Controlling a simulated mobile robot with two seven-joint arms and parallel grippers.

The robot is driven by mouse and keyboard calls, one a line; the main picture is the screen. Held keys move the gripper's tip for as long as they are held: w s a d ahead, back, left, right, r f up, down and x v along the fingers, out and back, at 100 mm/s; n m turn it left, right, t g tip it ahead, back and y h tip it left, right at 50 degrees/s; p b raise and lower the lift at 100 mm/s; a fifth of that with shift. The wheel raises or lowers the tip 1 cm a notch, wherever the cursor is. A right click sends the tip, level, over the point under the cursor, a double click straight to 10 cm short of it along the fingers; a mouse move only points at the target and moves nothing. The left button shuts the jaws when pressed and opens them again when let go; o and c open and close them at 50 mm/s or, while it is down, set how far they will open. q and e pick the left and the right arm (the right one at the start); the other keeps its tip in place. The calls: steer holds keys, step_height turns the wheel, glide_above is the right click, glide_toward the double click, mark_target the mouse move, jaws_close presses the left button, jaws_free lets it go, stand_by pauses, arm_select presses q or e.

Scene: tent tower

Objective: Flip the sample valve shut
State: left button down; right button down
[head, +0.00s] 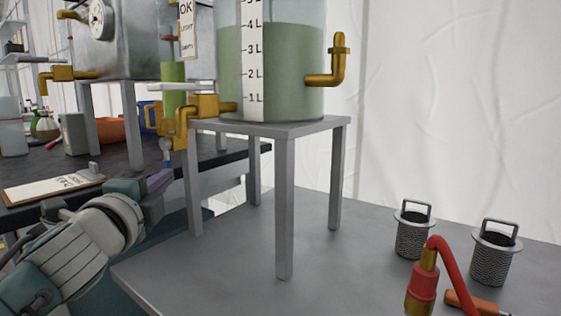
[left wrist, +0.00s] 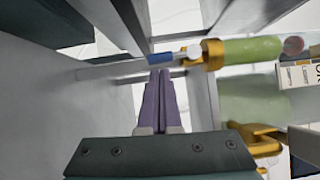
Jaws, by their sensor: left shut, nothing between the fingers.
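The brass valve fitting (head: 203,105) is on the left side of the clear tank (head: 270,75) of green liquid. A short white and blue piece (head: 166,150) hangs under its outer end. In the left wrist view, this blue and white piece (left wrist: 172,57) sticks out from a brass end (left wrist: 212,53), just ahead of my fingertips. My left gripper (head: 163,176) has purple fingers (left wrist: 160,74) that are shut and empty, just below the piece. I cannot tell whether they touch it. My right gripper is out of view.
The tank stands on a grey four-legged stand (head: 285,128) on the grey table (head: 235,265); its legs are close to my left gripper. Two mesh baskets (head: 413,235) and a red-hosed tool (head: 423,285) are at right. A dark bench with a clipboard (head: 50,187) is at left.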

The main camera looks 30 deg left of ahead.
arm_select(q)
steer(key=v, duration=0.8)
steer(key=shift+s, duration=0.25)
